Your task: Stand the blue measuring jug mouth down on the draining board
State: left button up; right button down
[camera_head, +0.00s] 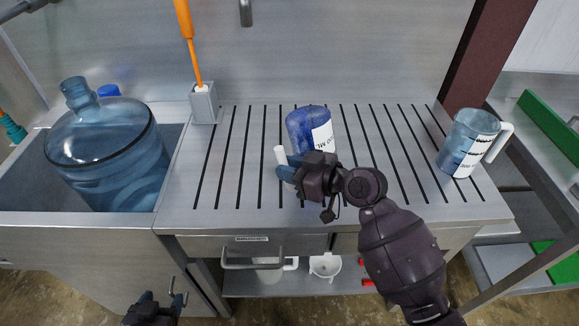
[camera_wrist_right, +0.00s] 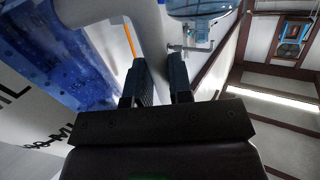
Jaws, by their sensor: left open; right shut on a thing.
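The dark blue measuring jug (camera_head: 302,128) with a white label is over the middle of the slotted draining board (camera_head: 240,190). Its closed-looking, rounded end faces up; its lower part is hidden by my right gripper, so I cannot tell whether it touches the board. My right gripper (camera_head: 287,173) is shut on the jug's white handle. The right wrist view shows the handle between the fingers (camera_wrist_right: 161,88) and the speckled blue wall (camera_wrist_right: 60,60) beside them. My left gripper (camera_head: 160,300) is open and empty, low in front of the cabinet, partly cut off by the frame.
A paler blue jug (camera_head: 455,140) with a white handle stands at the board's right end. A large water bottle (camera_head: 110,150) sits in the sink at left. A holder (camera_head: 204,104) with an orange-handled brush stands at the back left. The board's left part is clear.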

jog(key=shift+f+b, duration=0.4)
jog(key=shift+f, duration=0.15)
dwell(0.4)
jog(key=c, duration=0.9)
grip_release()
jog(key=shift+c, duration=0.2)
jog(key=v, duration=1.1)
jog(key=s+d+f+m+g+h, duration=0.2)
jog(key=s+d+f+m+h, duration=0.45)
jog(key=s+d, duration=0.35)
jog(key=s+d+f+m+g+h, duration=0.3)
jog(key=s+d+f+m+h, duration=0.35)
jog(key=s, duration=0.65)
jog(key=w+f+n+t, duration=0.2)
jog(key=w+f+t, duration=0.5)
jog(key=f, duration=0.4)
jog(key=shift+w+d+f+t+b, duration=0.25)
jog(key=shift+w+d+t, duration=0.2)
jog(key=shift+t, duration=0.25)
